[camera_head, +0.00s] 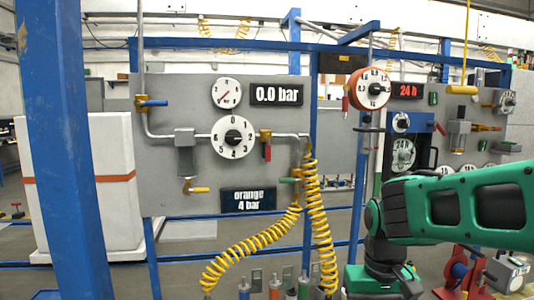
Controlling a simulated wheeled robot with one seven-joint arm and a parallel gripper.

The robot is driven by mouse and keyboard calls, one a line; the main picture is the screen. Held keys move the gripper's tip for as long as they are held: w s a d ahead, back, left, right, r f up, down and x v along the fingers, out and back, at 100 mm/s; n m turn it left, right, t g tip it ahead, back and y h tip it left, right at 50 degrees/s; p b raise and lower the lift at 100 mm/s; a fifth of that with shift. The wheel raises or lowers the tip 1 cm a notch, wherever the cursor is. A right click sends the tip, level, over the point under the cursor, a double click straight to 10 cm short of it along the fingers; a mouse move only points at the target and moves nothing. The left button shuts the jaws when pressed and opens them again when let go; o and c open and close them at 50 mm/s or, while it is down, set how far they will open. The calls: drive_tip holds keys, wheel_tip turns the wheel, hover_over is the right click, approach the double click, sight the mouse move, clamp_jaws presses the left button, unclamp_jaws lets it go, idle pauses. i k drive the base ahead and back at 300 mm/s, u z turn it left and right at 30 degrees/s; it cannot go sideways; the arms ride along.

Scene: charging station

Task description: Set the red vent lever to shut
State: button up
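A red lever (267,153) hangs straight down from a brass valve (265,135) on the grey panel, right of the large white dial. A second, smaller red lever (346,104) points down beside the orange-rimmed gauge further right. No label tells me which red lever is the vent. My green and black arm reaches in from the right and bends down at the bottom edge. My gripper's fingers are not visible, and nothing of mine touches either lever.
The panel (170,210) also carries a blue lever (153,102), a yellow lever (198,190) and a green lever (289,180). The display (276,94) reads 0.0 bar. Yellow coiled hoses (318,235) hang in front. A blue post (65,150) stands at the left.

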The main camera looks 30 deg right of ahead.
sight(268, 153)
drive_tip(key=z, duration=2.95)
drive_tip(key=k, duration=0.85)
drive_tip(key=u, duration=1.35)
drive_tip(key=i, duration=1)
drive_tip(key=z, duration=0.05)
